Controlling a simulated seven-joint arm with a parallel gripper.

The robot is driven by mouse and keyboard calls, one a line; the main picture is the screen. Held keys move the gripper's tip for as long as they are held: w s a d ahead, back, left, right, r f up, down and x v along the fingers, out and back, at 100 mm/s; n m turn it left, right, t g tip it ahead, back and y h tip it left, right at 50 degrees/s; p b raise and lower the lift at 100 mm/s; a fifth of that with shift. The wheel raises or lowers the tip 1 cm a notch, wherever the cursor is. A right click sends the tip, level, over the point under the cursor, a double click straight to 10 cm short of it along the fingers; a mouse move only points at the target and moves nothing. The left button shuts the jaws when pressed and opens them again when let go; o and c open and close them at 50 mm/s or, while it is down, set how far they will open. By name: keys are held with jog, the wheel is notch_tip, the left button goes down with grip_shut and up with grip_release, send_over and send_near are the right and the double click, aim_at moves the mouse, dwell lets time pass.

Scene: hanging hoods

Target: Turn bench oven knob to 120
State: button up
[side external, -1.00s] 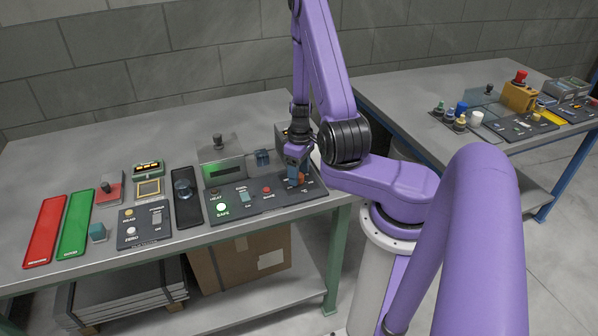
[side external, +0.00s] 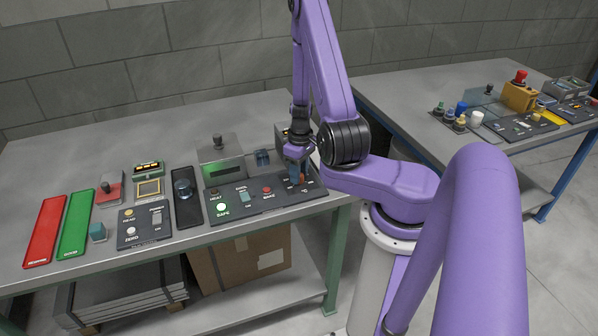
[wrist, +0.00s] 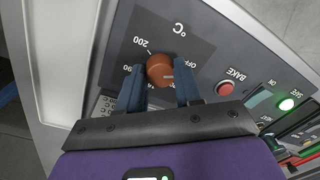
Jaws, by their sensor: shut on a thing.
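The orange-brown oven knob (wrist: 159,68) sits on a dark dial face in the wrist view. Around it I read 200, OFF and 90 on the dial panel (wrist: 180,45); another label below is mostly hidden. A small pale mark shows on the knob's lower right. My gripper (wrist: 158,82) has its two blue fingers on either side of the knob, shut on it. In the side external view my gripper (side external: 297,168) points down at the right end of the oven panel, and the knob (side external: 302,178) shows only partly beside the fingers.
Left of the knob are the red BAKE button (side external: 267,190), a rocker switch (side external: 244,196) and a lit green SAFE lamp (side external: 221,208). A second bench (side external: 405,92) stands at right.

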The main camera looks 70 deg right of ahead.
aim_at(302, 175)
jog(key=m, duration=1)
jog(key=shift+m+t, duration=0.3)
jog(key=shift+m, duration=0.1)
dwell(0.4)
jog(key=o, duration=1)
jog(key=shift+o, duration=0.2)
jog(key=shift+r, duration=0.1)
notch_tip(302, 175, up, 17)
jog(key=shift+s+d+r, duration=0.15)
jog(key=shift+s, duration=0.3)
dwell(0.4)
